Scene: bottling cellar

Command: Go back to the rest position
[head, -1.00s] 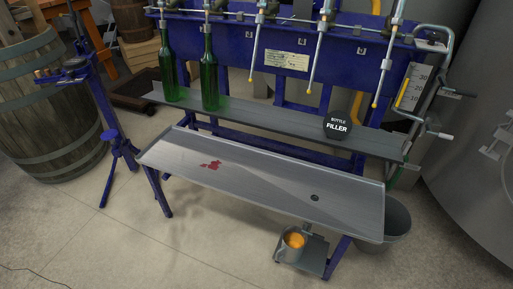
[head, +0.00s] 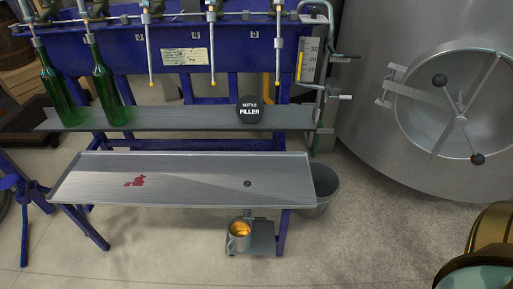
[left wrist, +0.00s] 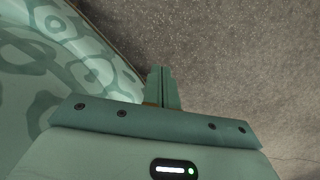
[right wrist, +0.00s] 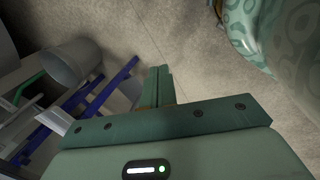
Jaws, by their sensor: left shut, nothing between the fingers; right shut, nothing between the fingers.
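My left gripper (left wrist: 164,72) shows in the left wrist view, its fingers together and empty, with bare speckled floor beyond it. My right gripper (right wrist: 158,72) shows in the right wrist view, also with fingers together and nothing between them. Beyond it are floor, a grey bucket (right wrist: 72,62) and blue frame legs. Neither gripper shows in the head view; a teal and gold part of my own body is at its lower right corner.
The blue bottle filler (head: 130,52) stands ahead, with two green bottles (head: 60,92) (head: 106,88) on its shelf (head: 190,118). A red-stained metal tray (head: 200,172) is below. A steel tank (head: 370,60) stands right. Front floor is clear.

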